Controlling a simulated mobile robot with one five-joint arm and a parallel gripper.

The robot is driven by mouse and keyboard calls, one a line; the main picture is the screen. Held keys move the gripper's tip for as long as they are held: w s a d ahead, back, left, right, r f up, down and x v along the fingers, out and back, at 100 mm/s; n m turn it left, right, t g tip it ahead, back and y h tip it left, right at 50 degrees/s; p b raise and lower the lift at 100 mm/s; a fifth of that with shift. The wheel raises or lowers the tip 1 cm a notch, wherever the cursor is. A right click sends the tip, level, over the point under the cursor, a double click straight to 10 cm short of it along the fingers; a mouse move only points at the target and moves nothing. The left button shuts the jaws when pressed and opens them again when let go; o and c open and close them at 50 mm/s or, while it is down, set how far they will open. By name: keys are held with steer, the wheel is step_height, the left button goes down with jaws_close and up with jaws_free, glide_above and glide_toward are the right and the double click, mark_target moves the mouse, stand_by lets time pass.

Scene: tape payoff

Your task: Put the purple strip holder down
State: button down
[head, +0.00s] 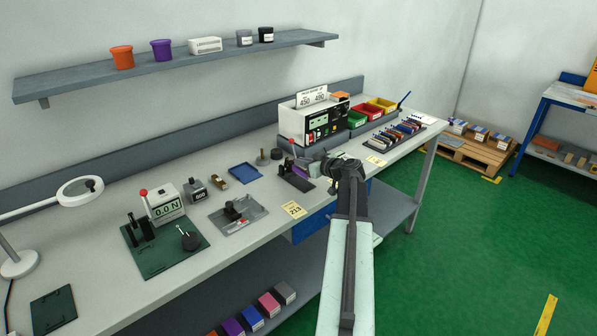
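My arm reaches from the lower right to the bench. My gripper (318,162) is at its end, over the front part of the bench, beside a small dark fixture with a red-knobbed lever (292,145). A small purple piece (302,164), which looks like the purple strip holder, shows at the gripper's tip, over or at this fixture. It is too small to tell whether the fingers are shut on it or whether it touches the fixture. My wrist hides part of this area.
A rack of several coloured strip holders (397,135) stands to the right, with red, green and yellow bins behind. A white-and-black machine (315,122) stands behind my gripper. A blue tray (245,173) and a green-based force gauge (165,245) are left.

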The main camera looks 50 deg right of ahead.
mark_target(299, 168)
steer(key=shift+w, duration=0.15)
steer(key=shift+w+a, duration=0.1)
steer(key=shift+w, duration=0.4)
step_height(299, 168, down, 4)
steer(key=b, duration=0.4)
steer(key=shift+r, duration=0.2)
steer(key=c, duration=2.1)
jaws_free()
steer(key=shift+f, duration=0.2)
steer(key=o, duration=0.5)
steer(key=shift+c, duration=0.2)
